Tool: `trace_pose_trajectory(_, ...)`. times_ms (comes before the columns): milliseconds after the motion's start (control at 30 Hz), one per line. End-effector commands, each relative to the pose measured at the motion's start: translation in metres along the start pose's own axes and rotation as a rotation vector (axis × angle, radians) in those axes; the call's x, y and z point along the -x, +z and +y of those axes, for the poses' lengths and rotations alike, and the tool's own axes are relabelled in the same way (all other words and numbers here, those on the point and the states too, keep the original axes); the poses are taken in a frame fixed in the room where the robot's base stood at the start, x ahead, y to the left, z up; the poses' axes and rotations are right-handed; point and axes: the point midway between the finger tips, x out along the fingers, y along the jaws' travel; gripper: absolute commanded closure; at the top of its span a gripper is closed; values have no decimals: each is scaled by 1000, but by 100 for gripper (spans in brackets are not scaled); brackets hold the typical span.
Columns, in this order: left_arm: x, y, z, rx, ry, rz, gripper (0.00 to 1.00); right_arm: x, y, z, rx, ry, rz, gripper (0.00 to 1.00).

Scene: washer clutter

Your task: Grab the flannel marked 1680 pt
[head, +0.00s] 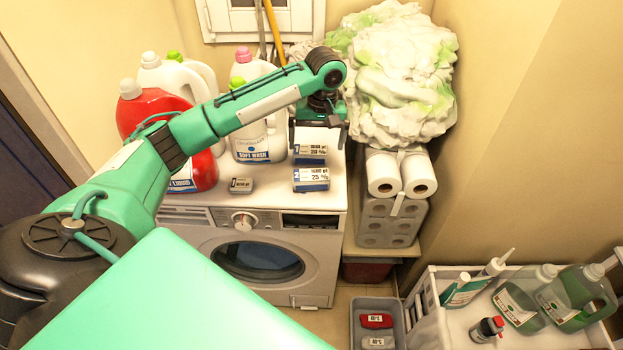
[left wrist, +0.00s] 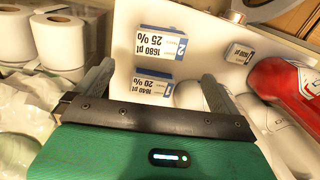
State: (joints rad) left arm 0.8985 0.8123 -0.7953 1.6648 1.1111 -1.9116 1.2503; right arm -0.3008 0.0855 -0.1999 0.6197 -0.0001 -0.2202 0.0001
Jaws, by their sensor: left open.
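The flannel marked 1680 pt (head: 311,180) lies on top of the washing machine near its front edge, with a white and blue label that also reads 25 %. It also shows in the left wrist view (left wrist: 162,44), upside down, beyond my fingertips. A similar flannel marked 1640 pt, 20 % (head: 310,156) lies just behind it and shows between my fingers in the left wrist view (left wrist: 152,90). My left gripper (head: 319,132) is open and empty, over the back of the washer top, pointing down near the 1640 pt flannel. My right gripper is not in view.
A small grey labelled item (head: 241,185) lies left of the flannels on the washer (head: 190,213). Paper rolls (head: 384,174) and a green-white cloth heap (head: 395,75) are close on the right.

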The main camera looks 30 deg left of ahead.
Motion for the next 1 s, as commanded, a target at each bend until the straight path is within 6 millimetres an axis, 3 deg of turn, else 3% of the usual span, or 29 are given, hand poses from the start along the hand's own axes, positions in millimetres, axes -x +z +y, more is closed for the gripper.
trace_pose_trajectory(133,-16,0,-2,7,-6,-4,0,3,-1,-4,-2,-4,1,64)
trace_pose_trajectory(400,-67,0,-2,6,-4,-3,0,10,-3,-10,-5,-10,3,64)
trace_pose_trajectory(700,-92,2,-2,4,-4,-2,0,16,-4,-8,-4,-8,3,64)
trace_pose_trajectory(1000,-132,7,-3,4,-2,-2,0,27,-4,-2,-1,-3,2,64)
